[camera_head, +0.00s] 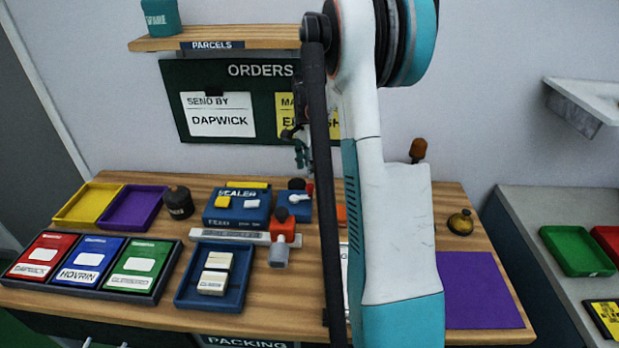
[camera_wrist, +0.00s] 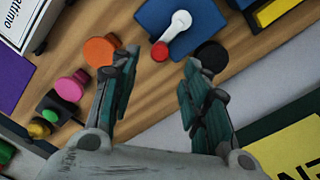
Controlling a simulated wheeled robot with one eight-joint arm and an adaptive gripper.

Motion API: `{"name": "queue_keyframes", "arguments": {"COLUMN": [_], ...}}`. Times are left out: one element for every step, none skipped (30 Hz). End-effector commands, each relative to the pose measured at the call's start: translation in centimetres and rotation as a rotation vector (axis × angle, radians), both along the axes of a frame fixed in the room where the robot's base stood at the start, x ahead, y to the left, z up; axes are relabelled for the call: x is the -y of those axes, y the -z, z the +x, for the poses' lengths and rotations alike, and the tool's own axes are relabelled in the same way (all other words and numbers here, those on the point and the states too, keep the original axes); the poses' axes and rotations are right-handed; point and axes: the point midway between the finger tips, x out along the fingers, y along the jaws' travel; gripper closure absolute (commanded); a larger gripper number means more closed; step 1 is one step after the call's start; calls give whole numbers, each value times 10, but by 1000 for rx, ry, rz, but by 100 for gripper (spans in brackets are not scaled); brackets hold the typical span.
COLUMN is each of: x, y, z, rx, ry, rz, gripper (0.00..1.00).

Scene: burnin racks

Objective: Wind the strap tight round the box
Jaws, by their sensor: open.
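A blue unit (camera_head: 294,210) with a white crank lever (camera_head: 299,198) and a red knob (camera_head: 310,188) stands at the middle back of the bench. The wrist view shows the lever (camera_wrist: 178,26) and its red knob (camera_wrist: 159,51) from above, just beyond my fingertips. My gripper (camera_wrist: 158,66) is open and empty, with the knob showing between its fingertips but not gripped. In the head view my gripper (camera_head: 302,150) hangs over the back of the bench, partly hidden by my arm. I cannot make out a strap or a strapped box; my arm hides part of the bench.
A blue box marked SEALER (camera_head: 235,207) stands left of the crank unit. An orange-and-grey tool (camera_head: 283,240) stands in front. A blue tray (camera_head: 240,295) holds pale blocks. A black knob (camera_wrist: 212,55) and an orange round thing (camera_wrist: 102,50) flank the lever closely.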

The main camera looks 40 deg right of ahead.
Motion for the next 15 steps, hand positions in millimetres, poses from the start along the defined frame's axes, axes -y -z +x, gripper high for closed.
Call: {"name": "queue_keyframes", "arguments": {"x": [0, 0, 0, 0, 0, 0, 0, 0, 0, 0, 0, 0, 0, 0, 0], "y": [-10, -15, -22, -26, -30, -34, -37, -40, -43, -44, -45, -46, -47, -47, -47], "z": [0, 0, 1, 1, 1, 2, 2, 2, 2, 2, 2, 2, 2, 2, 2], "rx": [0, 0, 0, 0, 0, 0, 0, 0, 0, 0, 0, 0, 0, 0, 0], "ry": [0, 0, 0, 0, 0, 0, 0, 0, 0, 0, 0, 0, 0, 0, 0], "rz": [0, 0, 0, 0, 0, 0, 0, 0, 0, 0, 0, 0, 0, 0, 0], "gripper": [57, 57, 57, 57, 57, 57, 57, 57, 57, 57, 57, 57, 57, 57, 57]}}
